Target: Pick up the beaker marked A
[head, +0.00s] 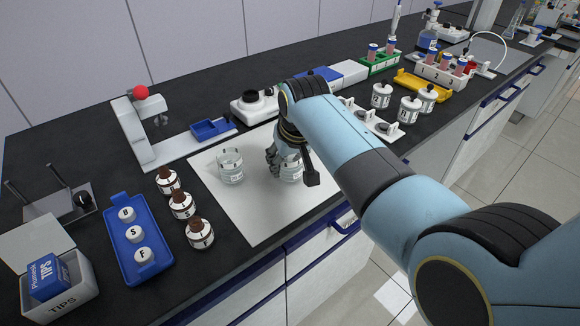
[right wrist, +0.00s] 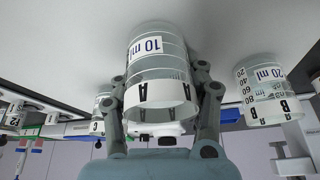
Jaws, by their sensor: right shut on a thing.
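The beaker marked A (right wrist: 158,70) is clear glass with a white band lettered A and a 10 ml label. In the head view it (head: 291,171) is partly hidden by my right gripper, over the white mat (head: 257,222). My right gripper (head: 279,160) is shut on it, with one finger on each side of the glass in the right wrist view (right wrist: 161,78). I cannot tell whether its base touches the mat. A second beaker (head: 230,167) stands to its left on the mat, and shows a B and a 20 ml label in the right wrist view (right wrist: 262,92). My left gripper is out of view.
Several brown bottles (head: 182,206) and a blue tray (head: 137,248) with white caps stand left of the mat. A device with a red knob (head: 141,93) is behind. White lidded jars (head: 381,96) stand to the right. The mat's front part is clear.

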